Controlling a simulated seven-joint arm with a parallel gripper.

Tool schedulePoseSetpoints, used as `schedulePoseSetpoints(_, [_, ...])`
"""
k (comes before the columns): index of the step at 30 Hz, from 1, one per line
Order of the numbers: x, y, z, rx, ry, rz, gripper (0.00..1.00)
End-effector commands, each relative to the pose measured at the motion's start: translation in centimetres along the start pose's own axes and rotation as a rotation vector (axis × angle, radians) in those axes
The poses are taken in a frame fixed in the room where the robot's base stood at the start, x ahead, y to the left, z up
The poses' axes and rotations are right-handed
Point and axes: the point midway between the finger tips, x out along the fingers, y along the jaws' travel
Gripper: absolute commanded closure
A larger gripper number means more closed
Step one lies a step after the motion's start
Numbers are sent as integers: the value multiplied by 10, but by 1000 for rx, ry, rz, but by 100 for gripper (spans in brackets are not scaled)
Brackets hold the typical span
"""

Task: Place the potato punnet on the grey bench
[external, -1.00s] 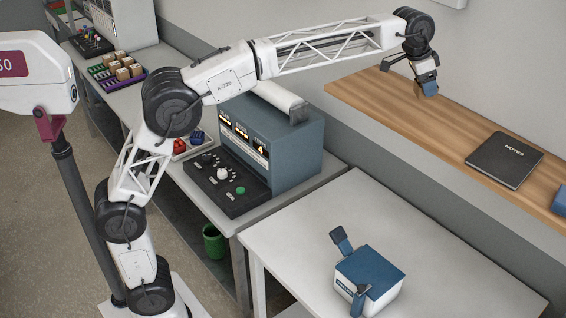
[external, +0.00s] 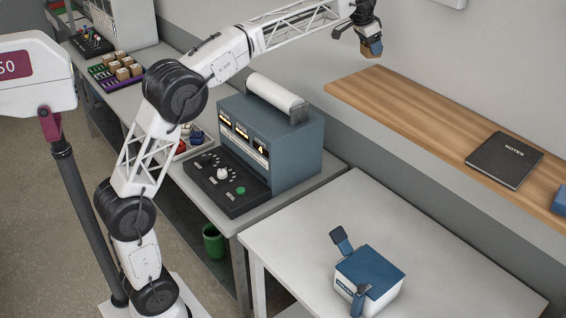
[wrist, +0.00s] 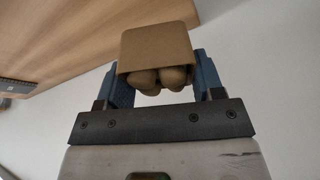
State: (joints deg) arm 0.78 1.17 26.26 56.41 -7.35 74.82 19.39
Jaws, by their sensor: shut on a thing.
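The potato punnet, a small brown card box with several round potatoes showing at its open side, is in the wrist view (wrist: 157,48). My gripper (external: 370,45) is shut on it, with a blue finger on either side. A pale grey bench top (external: 310,225) lies at the lower right, well below the gripper. Another grey bench (external: 205,195) runs along the left wall.
A blue-grey machine (external: 290,150) with a white roll and control panel stands on the left bench. A blue-and-white device (external: 370,275) sits on the right bench; the rest of that top is clear. The wooden shelf (external: 400,115) holds a black notebook (external: 504,160). Trays of brown boxes (external: 122,70) stand far left.

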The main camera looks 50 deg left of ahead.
Motion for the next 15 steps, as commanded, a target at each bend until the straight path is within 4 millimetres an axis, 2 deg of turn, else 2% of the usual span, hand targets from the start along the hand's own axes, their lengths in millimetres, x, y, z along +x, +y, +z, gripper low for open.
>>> schedulePoseSetpoints(1, [-1,-17,4,-16,0,-7,69])
schedulePoseSetpoints(3, [-3,-37,9,-35,0,-15,69])
schedulePoseSetpoints(15, [-18,-150,46,-141,0,-59,69])
